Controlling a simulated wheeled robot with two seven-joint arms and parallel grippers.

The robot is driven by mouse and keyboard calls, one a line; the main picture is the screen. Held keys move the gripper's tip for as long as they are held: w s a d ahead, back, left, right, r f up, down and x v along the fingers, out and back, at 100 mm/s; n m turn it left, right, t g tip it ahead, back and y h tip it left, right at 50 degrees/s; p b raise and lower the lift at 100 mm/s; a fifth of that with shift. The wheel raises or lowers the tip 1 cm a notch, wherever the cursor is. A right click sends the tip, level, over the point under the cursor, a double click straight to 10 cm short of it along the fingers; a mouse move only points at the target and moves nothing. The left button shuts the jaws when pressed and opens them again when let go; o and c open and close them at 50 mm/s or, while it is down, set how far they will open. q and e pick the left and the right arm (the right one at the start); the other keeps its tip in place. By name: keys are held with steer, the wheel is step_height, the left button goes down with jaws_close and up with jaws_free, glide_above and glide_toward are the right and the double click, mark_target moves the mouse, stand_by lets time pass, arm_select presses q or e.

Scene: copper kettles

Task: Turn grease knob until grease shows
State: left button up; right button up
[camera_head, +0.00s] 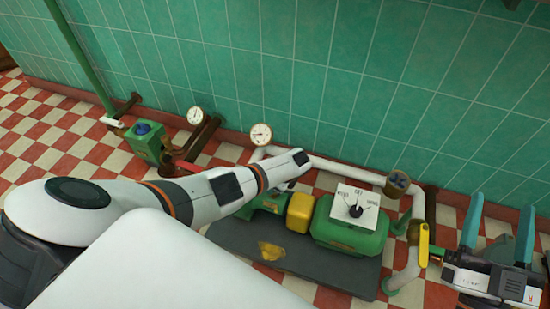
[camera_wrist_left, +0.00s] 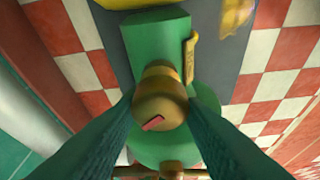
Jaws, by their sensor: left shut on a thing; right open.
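A round brass knob (camera_wrist_left: 160,88) with a red mark on its face sits on a green machine body (camera_wrist_left: 152,38) in the left wrist view. My left gripper (camera_wrist_left: 158,112) has its two teal fingers closed on either side of this knob. In the head view my left arm reaches over the green machine, and the arm hides the knob and the left fingertips. I cannot make out any grease around the knob. My right gripper (camera_head: 499,232) is open and empty at the lower right, its teal fingers spread apart.
A yellow patch (camera_head: 270,251) lies on the plate. White pipes, a yellow-handled valve (camera_head: 423,245) and a gauge (camera_head: 261,134) surround it.

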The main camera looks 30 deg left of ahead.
arm_select(q)
steer(key=shift+d, duration=0.15)
steer(key=o, duration=1)
